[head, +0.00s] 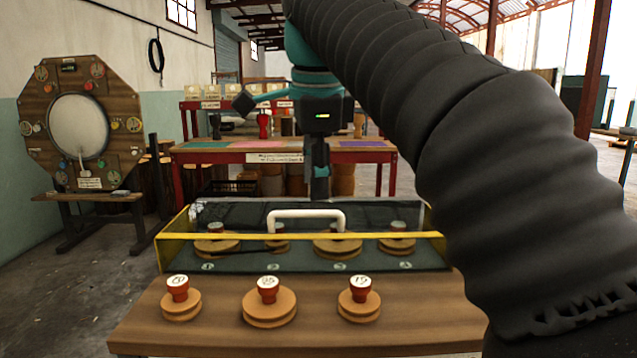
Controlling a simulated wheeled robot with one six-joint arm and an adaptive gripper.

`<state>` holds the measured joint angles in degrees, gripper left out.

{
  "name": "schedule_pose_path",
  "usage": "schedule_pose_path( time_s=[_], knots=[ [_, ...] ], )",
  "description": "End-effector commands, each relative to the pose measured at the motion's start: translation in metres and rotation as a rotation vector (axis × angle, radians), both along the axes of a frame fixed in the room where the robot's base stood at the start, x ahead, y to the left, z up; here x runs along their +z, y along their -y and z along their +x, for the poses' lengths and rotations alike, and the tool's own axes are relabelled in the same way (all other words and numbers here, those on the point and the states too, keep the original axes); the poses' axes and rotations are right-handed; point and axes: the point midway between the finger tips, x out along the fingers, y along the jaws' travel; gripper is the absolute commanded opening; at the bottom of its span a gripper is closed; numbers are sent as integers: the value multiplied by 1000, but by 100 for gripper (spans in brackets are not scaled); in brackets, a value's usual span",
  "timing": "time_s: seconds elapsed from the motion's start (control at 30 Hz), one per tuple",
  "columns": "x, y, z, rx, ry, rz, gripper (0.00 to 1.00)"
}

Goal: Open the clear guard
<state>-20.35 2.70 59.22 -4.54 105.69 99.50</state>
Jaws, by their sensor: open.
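The clear guard (300,237) has yellow edges and a white bar handle (306,214). It stands low and closed over a dark green base (300,262) with numbered places on the wooden table. Several wooden discs with knobs (337,246) sit behind its clear front. My gripper (281,145) is open and empty, above and beyond the handle. One dark-tipped finger points left. The other hangs down, its tip just above the handle in the picture. No contact with the handle is visible, and I cannot tell the depth gap.
Three wooden discs with red knobs stand in front of the guard: left (180,304), middle (269,309) and right (359,304). The table (420,325) is bare at front right. Behind are a red workbench (350,156) and an octagonal board (120,108). My arm covers the right.

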Motion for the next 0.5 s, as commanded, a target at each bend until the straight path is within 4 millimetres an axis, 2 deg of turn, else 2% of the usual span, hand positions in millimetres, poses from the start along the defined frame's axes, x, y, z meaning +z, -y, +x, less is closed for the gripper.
schedule_pose_path(
  time_s=[0.5],
  knots=[
    [-5,8,-2,35,7,-8,41]
  ],
)
